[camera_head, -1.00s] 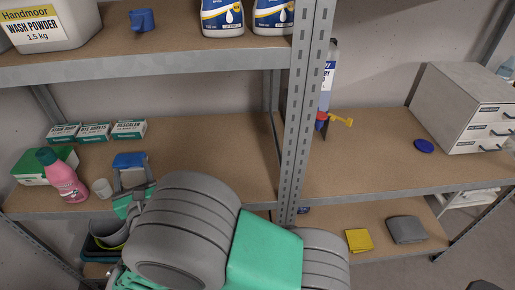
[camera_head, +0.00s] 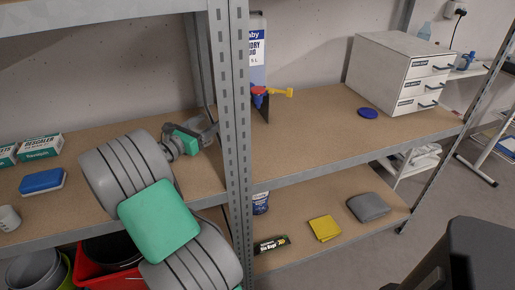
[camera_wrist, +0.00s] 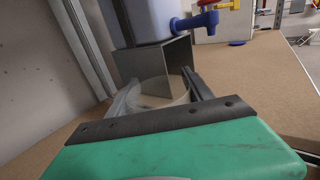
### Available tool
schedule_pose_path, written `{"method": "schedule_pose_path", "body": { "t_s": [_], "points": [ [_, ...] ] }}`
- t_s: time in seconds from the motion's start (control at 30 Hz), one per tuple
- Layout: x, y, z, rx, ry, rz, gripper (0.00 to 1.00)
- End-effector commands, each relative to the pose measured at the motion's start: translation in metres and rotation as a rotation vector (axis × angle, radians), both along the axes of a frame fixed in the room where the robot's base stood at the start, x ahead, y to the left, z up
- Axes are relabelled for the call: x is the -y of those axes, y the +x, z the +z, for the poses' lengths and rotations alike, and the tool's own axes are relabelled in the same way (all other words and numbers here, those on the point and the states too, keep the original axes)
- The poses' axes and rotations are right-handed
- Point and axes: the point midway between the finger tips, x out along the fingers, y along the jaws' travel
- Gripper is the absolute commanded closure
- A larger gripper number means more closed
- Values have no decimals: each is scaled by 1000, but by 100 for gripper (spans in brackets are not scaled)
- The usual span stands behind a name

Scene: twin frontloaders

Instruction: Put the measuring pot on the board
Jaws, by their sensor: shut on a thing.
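My gripper (camera_head: 207,130) is at the end of my arm, over the left bay's brown shelf board, beside the upright post. In the wrist view my gripper (camera_wrist: 162,98) is shut on a pale translucent round vessel (camera_wrist: 158,91), which looks like the measuring pot. The vessel sits between the two grey fingers; its lower part is hidden by the gripper's body. In the head view it is too small and covered to make out. The brown shelf board (camera_head: 310,150) continues in the right bay; I see no separate board.
A grey upright post (camera_head: 238,130) parts the bays. In the wrist view a blue-tapped container (camera_wrist: 150,18) and a grey bracket (camera_wrist: 140,62) are close ahead. White drawers (camera_head: 395,75) stand right.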

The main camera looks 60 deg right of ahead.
Motion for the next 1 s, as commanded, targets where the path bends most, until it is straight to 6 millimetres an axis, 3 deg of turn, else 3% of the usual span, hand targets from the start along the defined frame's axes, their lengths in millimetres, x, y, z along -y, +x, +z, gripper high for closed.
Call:
{"method": "schedule_pose_path", "body": {
  "t_s": [1.0],
  "points": [
    [132,-134,-2,2,3,-29,86]
  ]
}}
